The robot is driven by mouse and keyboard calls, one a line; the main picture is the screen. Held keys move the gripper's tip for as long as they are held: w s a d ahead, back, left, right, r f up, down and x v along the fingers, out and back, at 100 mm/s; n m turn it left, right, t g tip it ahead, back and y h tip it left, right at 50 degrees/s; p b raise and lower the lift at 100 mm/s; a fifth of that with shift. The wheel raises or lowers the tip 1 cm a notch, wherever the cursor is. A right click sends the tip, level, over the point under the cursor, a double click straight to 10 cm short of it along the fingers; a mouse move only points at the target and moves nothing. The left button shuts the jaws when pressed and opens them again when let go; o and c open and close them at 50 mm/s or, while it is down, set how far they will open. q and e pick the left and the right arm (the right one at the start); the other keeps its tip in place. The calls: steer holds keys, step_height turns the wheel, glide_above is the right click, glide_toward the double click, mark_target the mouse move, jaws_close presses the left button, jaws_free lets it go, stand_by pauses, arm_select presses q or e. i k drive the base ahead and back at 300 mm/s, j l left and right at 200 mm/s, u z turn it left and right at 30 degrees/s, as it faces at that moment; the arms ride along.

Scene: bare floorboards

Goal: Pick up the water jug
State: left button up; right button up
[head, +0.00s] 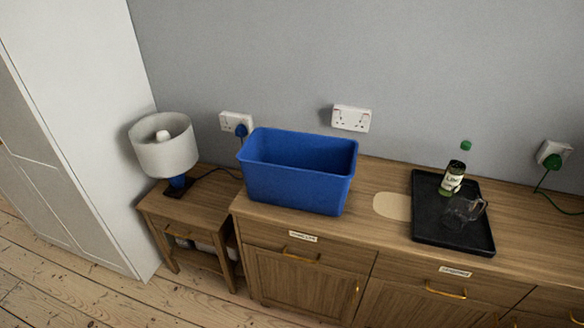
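A clear glass jug (461,212) with a handle on its right side stands on a black tray (426,222) at the right of the wooden sideboard. It looks empty and upright. A bottle (453,179) with a green cap and a pale label stands just behind it on the same tray. Neither of my grippers shows in the head view.
A blue open bin (293,186) stands on the sideboard (385,240), left of the tray, with a pale oval patch (391,206) between them. A lamp (166,147) stands on a lower side table (196,213). A white wardrobe (85,120) is at left. Floorboards (165,302) in front are bare.

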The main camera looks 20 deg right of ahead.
mark_target(459, 209)
steer(key=z, duration=1.75)
